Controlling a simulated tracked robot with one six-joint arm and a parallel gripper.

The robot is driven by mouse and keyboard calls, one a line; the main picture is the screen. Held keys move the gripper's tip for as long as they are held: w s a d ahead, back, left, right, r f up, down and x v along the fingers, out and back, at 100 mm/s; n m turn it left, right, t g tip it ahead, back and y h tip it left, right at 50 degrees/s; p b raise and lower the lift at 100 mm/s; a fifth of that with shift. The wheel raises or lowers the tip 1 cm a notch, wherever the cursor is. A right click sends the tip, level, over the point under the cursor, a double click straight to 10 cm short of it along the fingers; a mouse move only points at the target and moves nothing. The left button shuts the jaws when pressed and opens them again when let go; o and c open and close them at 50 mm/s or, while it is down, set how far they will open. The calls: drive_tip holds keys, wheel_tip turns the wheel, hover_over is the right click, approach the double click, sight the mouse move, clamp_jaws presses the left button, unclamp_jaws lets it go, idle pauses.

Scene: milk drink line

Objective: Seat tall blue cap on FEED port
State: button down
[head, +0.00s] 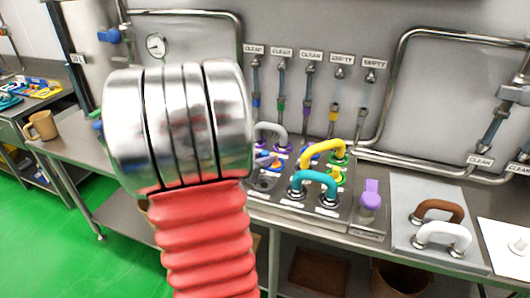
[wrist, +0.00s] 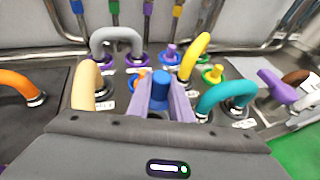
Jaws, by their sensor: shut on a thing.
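In the wrist view my gripper (wrist: 161,78) has its two pale purple fingers shut on the tall blue cap (wrist: 160,94). The cap's blue top shows between the fingers; its lower end is hidden. It is over the port panel (wrist: 126,82), between a tan bent pipe and a teal one. I cannot read which port is labelled FEED, nor tell whether the cap touches one. In the head view my arm covers the left part of the panel (head: 285,205), and I cannot make out the cap there.
Close around are a grey bend (wrist: 118,36), a tan bend (wrist: 84,85), a yellow bend (wrist: 194,58) and a teal bend (wrist: 226,96). A purple handle (head: 370,194) stands right of the panel. A tray (head: 410,190) holds brown and white bends.

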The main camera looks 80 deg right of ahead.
sight(264, 186)
drive_tip(key=shift+f, duration=4.3)
drive_tip(key=c, duration=1.5)
unclamp_jaws()
drive_tip(key=shift+a+f, duration=0.1)
drive_tip(key=shift+a, duration=0.1)
drive_tip(key=shift+c, duration=0.2)
drive_tip(key=v, duration=1.3)
drive_tip(key=shift+a+r, duration=0.15)
drive_tip(key=shift+r, duration=0.15)
